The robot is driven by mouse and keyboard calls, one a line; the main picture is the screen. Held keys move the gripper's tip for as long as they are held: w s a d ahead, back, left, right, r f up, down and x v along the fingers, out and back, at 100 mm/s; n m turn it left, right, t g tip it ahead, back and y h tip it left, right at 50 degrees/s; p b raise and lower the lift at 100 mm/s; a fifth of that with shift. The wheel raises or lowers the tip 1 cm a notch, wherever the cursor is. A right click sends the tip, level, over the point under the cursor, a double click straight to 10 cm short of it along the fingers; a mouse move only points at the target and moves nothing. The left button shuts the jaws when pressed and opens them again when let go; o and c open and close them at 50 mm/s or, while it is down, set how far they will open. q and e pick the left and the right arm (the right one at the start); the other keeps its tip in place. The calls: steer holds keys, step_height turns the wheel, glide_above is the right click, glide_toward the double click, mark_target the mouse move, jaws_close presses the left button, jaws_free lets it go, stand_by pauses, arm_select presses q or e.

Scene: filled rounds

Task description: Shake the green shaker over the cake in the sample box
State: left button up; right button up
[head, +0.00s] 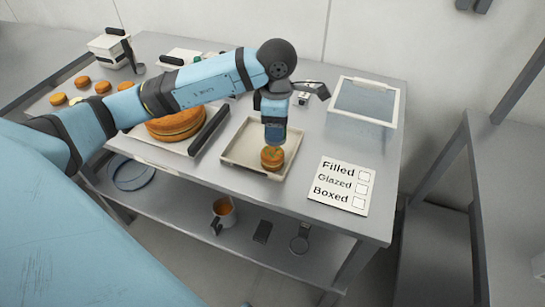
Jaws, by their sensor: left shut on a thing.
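My left gripper (275,138) points straight down over the pale square tray (237,155) in the middle of the table. A small orange-brown round cake (272,160) with a greenish tint at its top sits directly under the fingers. The gripper appears shut on this cake, low over the tray; whether the cake touches the tray is hard to tell. I cannot make out a green shaker. A pale box with a clear lid (365,102) stands at the back right; which container is the sample box is unclear. My right gripper is not in view.
A card with Filled, Glazed and Boxed (342,186) lies at the front right. A large orange-brown round (176,124) lies left of the tray, beside a dark bar (209,132). Several small rounds (82,82) lie at the far left. A mug (223,211) stands on the lower shelf.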

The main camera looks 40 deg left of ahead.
arm_select(q)
steer(key=shift+r, duration=0.15)
steer(key=shift+r+p, duration=1.25)
steer(key=shift+r, duration=1.1)
steer(key=shift+a, duration=0.1)
